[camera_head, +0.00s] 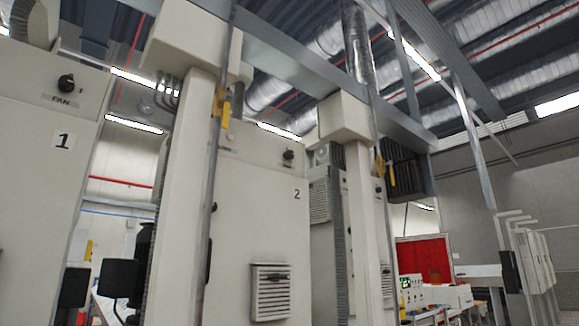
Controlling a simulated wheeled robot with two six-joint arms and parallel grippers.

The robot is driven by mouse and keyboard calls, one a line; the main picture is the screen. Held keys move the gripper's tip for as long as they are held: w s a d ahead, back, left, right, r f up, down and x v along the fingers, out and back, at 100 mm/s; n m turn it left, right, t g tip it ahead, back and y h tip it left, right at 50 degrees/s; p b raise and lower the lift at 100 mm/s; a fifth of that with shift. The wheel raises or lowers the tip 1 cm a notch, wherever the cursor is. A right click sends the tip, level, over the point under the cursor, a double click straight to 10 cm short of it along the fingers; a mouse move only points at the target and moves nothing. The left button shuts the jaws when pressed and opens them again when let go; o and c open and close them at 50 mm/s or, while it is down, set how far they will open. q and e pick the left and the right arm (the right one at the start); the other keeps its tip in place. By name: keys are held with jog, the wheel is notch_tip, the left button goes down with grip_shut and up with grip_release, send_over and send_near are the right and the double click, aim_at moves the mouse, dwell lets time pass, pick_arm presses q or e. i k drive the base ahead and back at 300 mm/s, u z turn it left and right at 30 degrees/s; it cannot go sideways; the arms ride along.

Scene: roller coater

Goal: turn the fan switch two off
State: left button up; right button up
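A tall cream cabinet marked 2 (262,205) stands in the middle of the head view. A small black rotary knob (289,155) sits near its top right corner, above the number. The knob is too small to tell which way it is turned, and no label by it is readable. A nearer cabinet marked 1 (45,190) stands at the left. It has a similar black knob (66,82) above a label reading FAN. Neither of my grippers shows in this view.
A cream column (183,200) and a thin grey pole (211,180) with a yellow valve handle (222,110) stand between the cabinets. A vent grille (271,291) is low on cabinet 2. A control panel (410,292) and a red screen (424,258) are farther right.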

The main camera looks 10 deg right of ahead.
aim_at(288, 154)
jog(key=z, duration=1.5)
jog(key=i, duration=2.7)
jog(key=u, duration=2.55)
jog(key=i, duration=0.5)
jog(key=u, duration=0.35)
